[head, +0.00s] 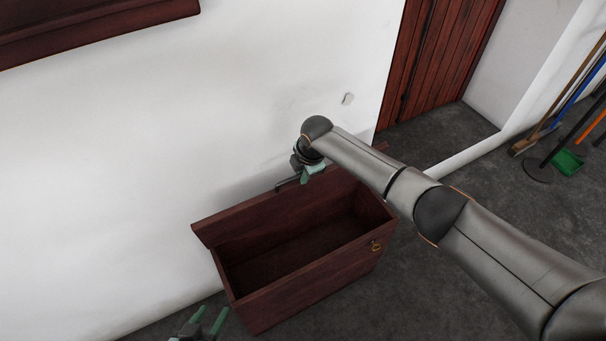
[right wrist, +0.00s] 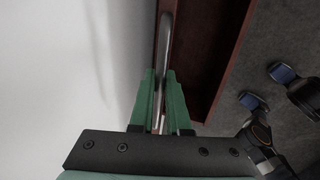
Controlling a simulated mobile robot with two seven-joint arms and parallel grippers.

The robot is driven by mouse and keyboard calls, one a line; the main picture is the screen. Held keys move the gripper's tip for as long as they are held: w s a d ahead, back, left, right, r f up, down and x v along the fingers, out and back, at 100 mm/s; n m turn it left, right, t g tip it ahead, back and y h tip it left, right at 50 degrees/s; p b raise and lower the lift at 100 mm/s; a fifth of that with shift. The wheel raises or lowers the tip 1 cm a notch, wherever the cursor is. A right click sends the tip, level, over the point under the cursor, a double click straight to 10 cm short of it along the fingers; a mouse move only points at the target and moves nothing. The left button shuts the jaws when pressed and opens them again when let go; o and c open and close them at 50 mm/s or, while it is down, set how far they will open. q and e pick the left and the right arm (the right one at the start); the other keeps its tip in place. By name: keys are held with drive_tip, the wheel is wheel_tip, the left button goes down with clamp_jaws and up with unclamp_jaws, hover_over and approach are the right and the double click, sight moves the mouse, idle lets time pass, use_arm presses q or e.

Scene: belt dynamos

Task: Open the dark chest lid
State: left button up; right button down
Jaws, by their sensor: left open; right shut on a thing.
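The dark reddish-brown chest (head: 312,290) stands on the floor by the white wall, and its empty inside shows from above. Its lid (head: 235,222) is raised, seen almost edge-on along the wall side. My right gripper (head: 309,174) is at the top of the raised lid, shut on the lid's handle. In the right wrist view, the grey metal handle bar (right wrist: 166,45) runs between the green fingers (right wrist: 160,100). My left gripper (head: 208,322) is open and empty at the bottom edge of the head view, left of the chest's front corner.
A small brass latch piece (head: 376,246) is on the chest's front. My right arm crosses above the chest's right end. A reddish wooden door (head: 440,60) is behind. Brooms and a green dustpan (head: 567,162) stand at right. Dark floor (head: 400,310) in front is clear.

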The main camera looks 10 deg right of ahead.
drive_tip(key=c, duration=0.9)
unclamp_jaws()
drive_tip(key=shift+r, duration=0.3)
drive_tip(key=shift+p+v, duration=1.35)
drive_tip(key=shift+v, duration=4.65)
drive_tip(key=shift+d+f, duration=0.1)
